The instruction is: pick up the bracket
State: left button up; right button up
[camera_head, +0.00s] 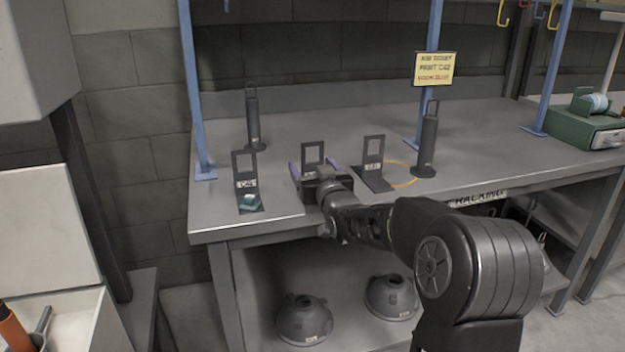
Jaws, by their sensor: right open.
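Three dark upright bracket plates with rectangular cut-outs stand in a row on the grey workbench: a left bracket (245,178), a middle bracket (312,147) and a right bracket (374,174). The left and right ones have flat feet with pale labels. My right gripper (311,172) is at the middle bracket, its purple-edged fingers spread to either side. The gripper hides the lower part of that bracket, so I cannot tell whether they touch. My left gripper is out of view.
Dark hanging-handled cylinders stand behind the brackets, one at left (254,120) and one at right (428,147). An orange ring (405,181) lies by the right bracket. Blue posts (194,90) rise from the workbench (480,150). Two grey domes (304,318) sit on the shelf below.

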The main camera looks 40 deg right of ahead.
jog(key=shift+c, duration=0.6)
grip_shut()
dwell(0.4)
jog(key=shift+r, duration=0.1)
